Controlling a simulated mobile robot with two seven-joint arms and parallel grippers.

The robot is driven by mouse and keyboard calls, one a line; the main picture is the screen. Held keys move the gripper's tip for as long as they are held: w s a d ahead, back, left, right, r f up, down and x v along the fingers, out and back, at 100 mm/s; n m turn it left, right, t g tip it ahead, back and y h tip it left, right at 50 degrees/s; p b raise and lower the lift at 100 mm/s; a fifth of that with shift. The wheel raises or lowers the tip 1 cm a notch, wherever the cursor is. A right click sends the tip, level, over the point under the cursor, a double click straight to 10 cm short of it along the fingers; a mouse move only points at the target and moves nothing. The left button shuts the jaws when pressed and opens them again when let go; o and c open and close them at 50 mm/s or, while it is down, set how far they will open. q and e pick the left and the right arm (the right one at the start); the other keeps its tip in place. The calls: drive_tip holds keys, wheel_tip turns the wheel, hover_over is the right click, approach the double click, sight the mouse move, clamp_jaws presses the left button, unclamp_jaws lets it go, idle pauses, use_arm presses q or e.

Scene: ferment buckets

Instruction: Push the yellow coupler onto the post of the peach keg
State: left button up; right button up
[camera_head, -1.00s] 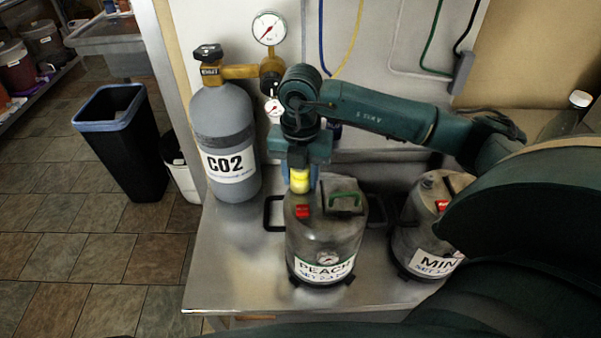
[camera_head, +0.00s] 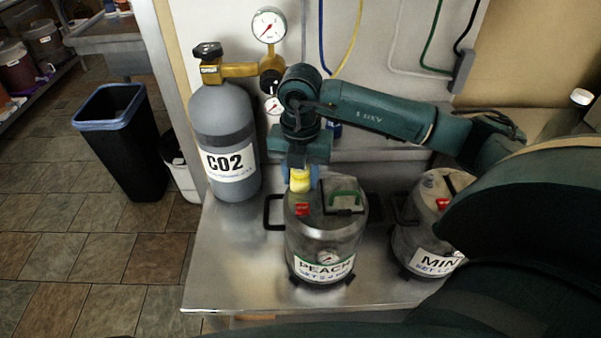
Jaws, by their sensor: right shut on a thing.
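The peach keg (camera_head: 325,235) stands upright on the steel table, with a gauge and a "PEACH" label on its front and a green handle and red part on top. My right gripper (camera_head: 300,178) points down over the left part of the keg's top and is shut on the yellow coupler (camera_head: 300,181). The coupler is at the keg's top, just behind the red part. The post is hidden, so I cannot tell whether the coupler is around it or only above it. My left gripper is not in view.
The mint keg (camera_head: 425,225) stands to the right, partly behind my arm. A grey CO2 cylinder (camera_head: 224,135) with gauges stands at the left back. The steel table (camera_head: 225,275) is clear at the front left. A black bin (camera_head: 120,145) stands on the floor.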

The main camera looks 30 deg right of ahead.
drive_tip(key=shift+f, duration=0.1)
drive_tip(key=o, duration=1.2)
drive_tip(key=shift+c, duration=0.2)
drive_tip(key=shift+o, duration=0.4)
drive_tip(key=o, duration=0.4)
drive_tip(key=shift+f, duration=0.1)
